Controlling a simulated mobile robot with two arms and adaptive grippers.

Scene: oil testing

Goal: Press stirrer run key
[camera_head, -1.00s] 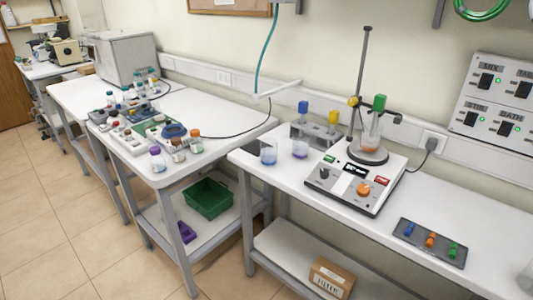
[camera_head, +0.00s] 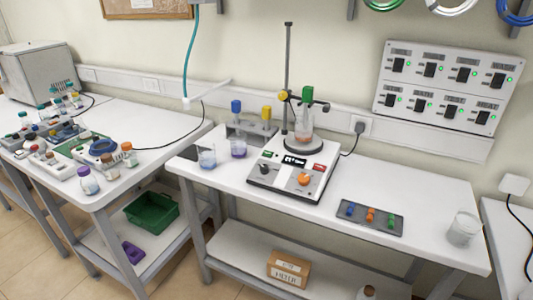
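The stirrer (camera_head: 285,192) is a white hotplate-like box with a dark front edge on the middle bench. Its sloped top carries a small green key (camera_head: 267,154), a dark display (camera_head: 294,161), a red key (camera_head: 319,167), a black knob (camera_head: 264,168) and an orange knob (camera_head: 304,179). The key lettering is too small to read. A flask (camera_head: 304,132) with a green top stands over the round plate at the back, beside a tall rod (camera_head: 288,65). Neither of my grippers is in view.
A switch panel (camera_head: 448,88) with green lights hangs on the wall. Beakers (camera_head: 207,157) stand left of the stirrer. A dark tray (camera_head: 346,222) with coloured pieces lies to its right, and a beaker (camera_head: 463,230) stands near the right end. Bench between them is clear.

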